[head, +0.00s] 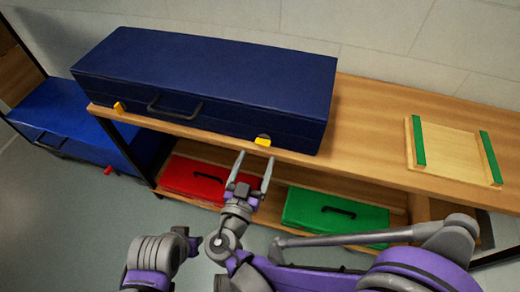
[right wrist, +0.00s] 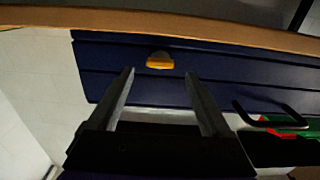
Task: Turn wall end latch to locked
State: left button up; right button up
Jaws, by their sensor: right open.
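A long dark blue case (head: 205,75) lies on the wooden bench, its front face toward me. A yellow latch (head: 262,140) sits near the right end of that face, and an orange-yellow latch (head: 119,107) near the left end. My right gripper (head: 255,168) is open and empty, just in front of and below the right latch, apart from it. In the right wrist view the yellow latch (right wrist: 160,61) lies beyond and between the open fingertips (right wrist: 158,78), its bar roughly crosswise. I cannot tell which latch is at the wall end.
A black handle (head: 174,108) stands out from the case front. The wooden bench (head: 370,130) carries a board with green strips (head: 448,150) at right. Red (head: 195,178) and green (head: 318,213) cases lie on the lower shelf. Another blue case (head: 70,115) stands at left.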

aim_at(263, 142)
jog(key=shift+x, duration=2.15)
grip_shut()
